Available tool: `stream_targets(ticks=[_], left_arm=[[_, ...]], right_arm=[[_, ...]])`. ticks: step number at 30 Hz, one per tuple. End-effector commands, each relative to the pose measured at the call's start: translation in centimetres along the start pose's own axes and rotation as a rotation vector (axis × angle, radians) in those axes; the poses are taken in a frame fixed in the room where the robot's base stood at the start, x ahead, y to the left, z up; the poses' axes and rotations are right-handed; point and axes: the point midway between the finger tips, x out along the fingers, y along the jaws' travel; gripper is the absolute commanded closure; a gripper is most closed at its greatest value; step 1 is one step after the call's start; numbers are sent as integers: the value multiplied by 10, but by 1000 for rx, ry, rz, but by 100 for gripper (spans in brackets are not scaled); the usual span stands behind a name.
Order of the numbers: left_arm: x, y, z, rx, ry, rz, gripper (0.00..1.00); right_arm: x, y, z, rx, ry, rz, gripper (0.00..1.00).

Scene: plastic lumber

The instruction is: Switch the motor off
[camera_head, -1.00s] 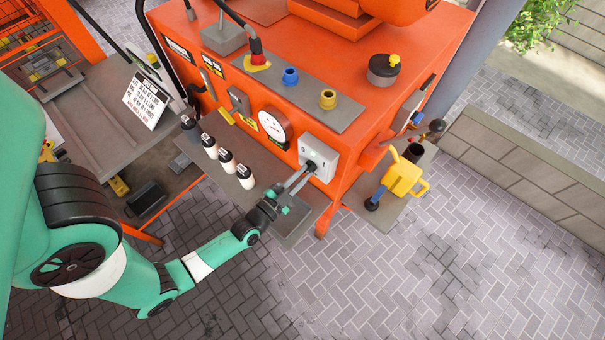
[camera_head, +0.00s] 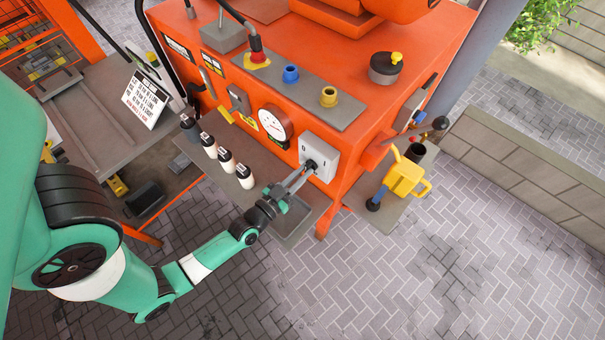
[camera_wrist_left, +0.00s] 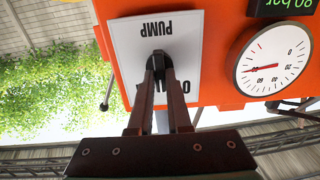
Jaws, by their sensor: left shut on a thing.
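The grey pump switch box (camera_head: 322,150) is on the front corner of the orange machine. Its plate shows in the left wrist view (camera_wrist_left: 185,30), upside down, with the word PUMP and an O mark. A black knob (camera_wrist_left: 155,60) sits in the middle of the plate. My left gripper (camera_head: 306,168) is shut on the knob; its two fingers (camera_wrist_left: 159,72) cover much of it and part of the marks near it. Which mark the knob points to is hidden. My right gripper is out of view.
A white dial gauge (camera_head: 272,122) with a red needle is left of the box. Several white bottles (camera_head: 226,161) stand on a ledge below it. A yellow watering can (camera_head: 405,177) stands to the right. The paved floor in front is clear.

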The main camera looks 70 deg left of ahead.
Motion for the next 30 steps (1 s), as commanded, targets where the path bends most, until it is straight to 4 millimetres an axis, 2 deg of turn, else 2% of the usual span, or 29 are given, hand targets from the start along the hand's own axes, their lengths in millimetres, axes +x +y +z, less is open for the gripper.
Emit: stream_targets(ticks=[15,21,30], left_arm=[[0,-2,2,-450,1,0,100],[0,-2,1,-558,2,0,100],[0,-3,1,-627,1,0,100]], right_arm=[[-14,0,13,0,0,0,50],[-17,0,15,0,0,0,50],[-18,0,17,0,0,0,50]])
